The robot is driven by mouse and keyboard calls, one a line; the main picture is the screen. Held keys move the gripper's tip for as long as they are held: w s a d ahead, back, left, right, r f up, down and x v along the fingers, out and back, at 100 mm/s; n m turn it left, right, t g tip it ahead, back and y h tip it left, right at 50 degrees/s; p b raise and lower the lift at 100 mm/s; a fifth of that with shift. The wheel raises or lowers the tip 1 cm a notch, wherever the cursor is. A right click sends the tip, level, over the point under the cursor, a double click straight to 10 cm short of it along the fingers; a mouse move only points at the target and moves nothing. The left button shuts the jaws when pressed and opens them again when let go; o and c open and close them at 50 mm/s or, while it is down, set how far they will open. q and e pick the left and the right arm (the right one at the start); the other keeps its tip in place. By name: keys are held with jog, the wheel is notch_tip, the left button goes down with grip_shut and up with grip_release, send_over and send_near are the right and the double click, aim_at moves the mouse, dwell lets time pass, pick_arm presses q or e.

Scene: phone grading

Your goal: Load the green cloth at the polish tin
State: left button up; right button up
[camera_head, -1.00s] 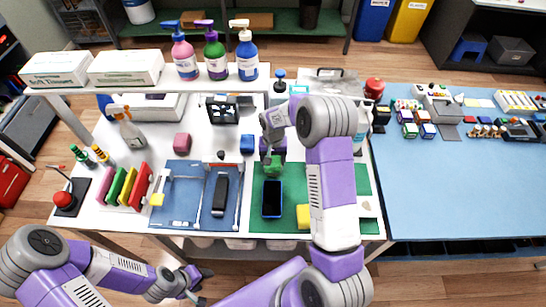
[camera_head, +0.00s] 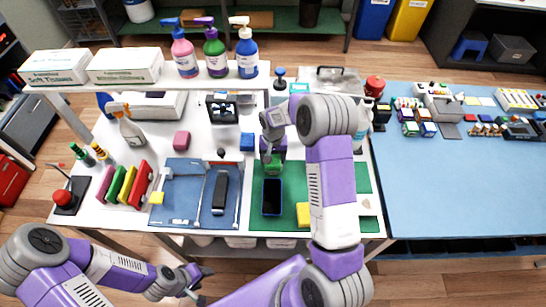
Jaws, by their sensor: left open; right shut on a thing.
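A small green cloth (camera_head: 273,169) is at the tip of my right gripper (camera_head: 272,158), just above the top edge of the green mat (camera_head: 262,226). My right gripper is shut on it and points down. I cannot pick out the polish tin with certainty; my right arm hides part of the bench around it. My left gripper (camera_head: 203,279) is open and empty, low in front of the bench's front edge.
A dark phone (camera_head: 272,197) lies on the green mat beside a yellow block (camera_head: 304,214). A blue mat (camera_head: 184,213) holds another dark device (camera_head: 220,193). A shelf (camera_head: 208,82) with bottles crosses the back.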

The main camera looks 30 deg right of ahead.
jog(key=shift+f+b, duration=0.35)
jog(key=shift+f, duration=0.1)
dwell(1.2)
jog(key=shift+r, duration=0.15)
jog(key=shift+r+p, duration=2.35)
jog(key=shift+r, duration=1.05)
jog(key=shift+a, duration=0.1)
